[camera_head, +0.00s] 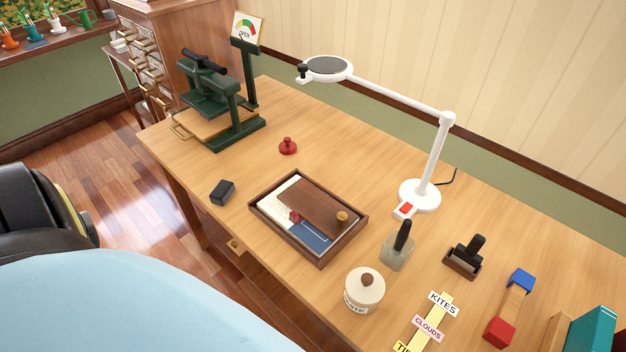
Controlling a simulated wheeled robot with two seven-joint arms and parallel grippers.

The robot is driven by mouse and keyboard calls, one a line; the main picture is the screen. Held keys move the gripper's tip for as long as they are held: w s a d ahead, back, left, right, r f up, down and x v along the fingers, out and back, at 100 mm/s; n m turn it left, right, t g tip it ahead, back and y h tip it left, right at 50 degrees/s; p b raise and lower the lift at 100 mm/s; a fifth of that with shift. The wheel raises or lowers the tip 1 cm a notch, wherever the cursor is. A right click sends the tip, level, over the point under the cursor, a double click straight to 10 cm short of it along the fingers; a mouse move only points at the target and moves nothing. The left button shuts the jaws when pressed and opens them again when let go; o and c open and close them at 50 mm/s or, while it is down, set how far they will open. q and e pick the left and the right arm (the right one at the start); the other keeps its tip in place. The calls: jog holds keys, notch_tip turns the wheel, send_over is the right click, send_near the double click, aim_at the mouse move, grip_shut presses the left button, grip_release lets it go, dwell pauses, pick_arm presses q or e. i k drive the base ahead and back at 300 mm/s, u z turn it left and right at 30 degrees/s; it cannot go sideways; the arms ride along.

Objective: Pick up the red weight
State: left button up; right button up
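The red weight (288,146) is a small round red piece with a knob on top. It stands upright on the wooden desk (330,140), toward the back left, between the green press and the wooden tray. Nothing touches it and it is fully in sight. Neither of my grippers is in the head view.
A green press (216,105) stands behind the weight to the left. A dark block (222,192) and a wooden tray (262,212) with papers lie nearer. A white lamp (420,194) stands to the right, its arm reaching left. A lidded jar (364,291) is in front.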

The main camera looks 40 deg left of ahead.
aim_at(288, 147)
jog(key=u, duration=0.7)
jog(key=k, duration=0.4)
jog(key=u, duration=0.65)
